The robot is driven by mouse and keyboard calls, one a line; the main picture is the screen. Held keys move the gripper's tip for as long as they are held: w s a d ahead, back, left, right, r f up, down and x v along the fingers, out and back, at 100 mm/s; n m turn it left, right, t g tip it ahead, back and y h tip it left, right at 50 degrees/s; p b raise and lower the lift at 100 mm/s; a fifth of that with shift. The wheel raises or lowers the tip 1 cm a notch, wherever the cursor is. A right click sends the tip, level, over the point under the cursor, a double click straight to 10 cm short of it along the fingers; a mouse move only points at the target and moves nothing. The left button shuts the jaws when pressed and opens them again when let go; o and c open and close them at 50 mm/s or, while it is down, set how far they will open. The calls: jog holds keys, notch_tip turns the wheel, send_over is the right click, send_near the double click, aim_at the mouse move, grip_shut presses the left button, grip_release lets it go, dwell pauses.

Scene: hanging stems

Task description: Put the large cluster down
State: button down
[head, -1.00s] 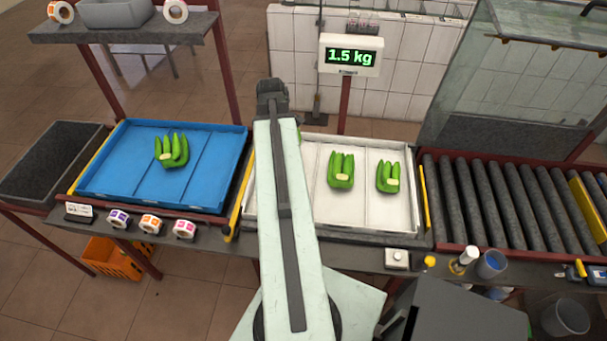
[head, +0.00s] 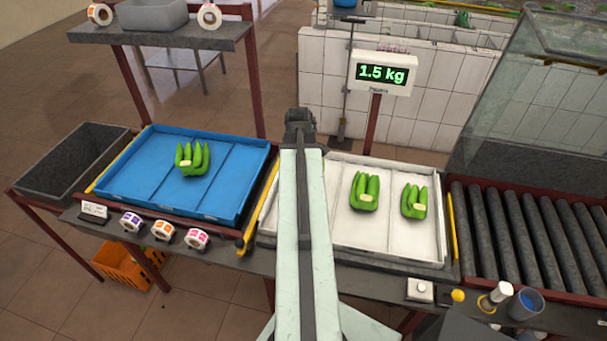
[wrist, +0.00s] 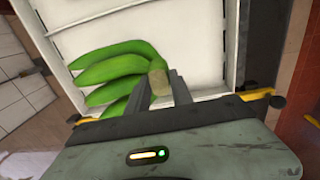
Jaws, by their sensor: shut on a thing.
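A green banana cluster (wrist: 110,72) with a pale cut crown is in my gripper (wrist: 162,88), seen in the wrist view. The fingers are shut on its crown, and the fruit spreads to the left. The white tray (wrist: 185,25) lies beneath it; I cannot tell whether the cluster touches it. In the head view my arm hides the gripper and the held cluster. The white tray (head: 330,230) holds two clusters, one in the middle (head: 365,192) and one at the right (head: 414,202). Another cluster (head: 193,158) lies in the blue tray (head: 233,185).
A scale display (head: 382,73) reads 1.5 kg behind the white tray. A roller conveyor (head: 530,235) is at right, a dark bin (head: 70,165) at left. Sticker rolls (head: 163,231), a cup (head: 526,303) and a bottle (head: 495,296) line the front edge.

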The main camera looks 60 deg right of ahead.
jog(key=shift+f+b, duration=1.9)
jog(key=shift+b, duration=0.1)
jog(key=shift+r, duration=0.2)
jog(key=c, duration=1.6)
grip_release()
jog(key=shift+f, duration=0.2)
jog(key=o, duration=0.5)
jog(key=shift+c, duration=0.2)
jog(key=shift+r, duration=0.15)
jog(key=r+p, duration=1.2)
jog(key=shift+s+a+r+p, duration=0.1)
jog(key=shift+a+r+p, duration=0.05)
jog(key=shift+a+p, duration=0.2)
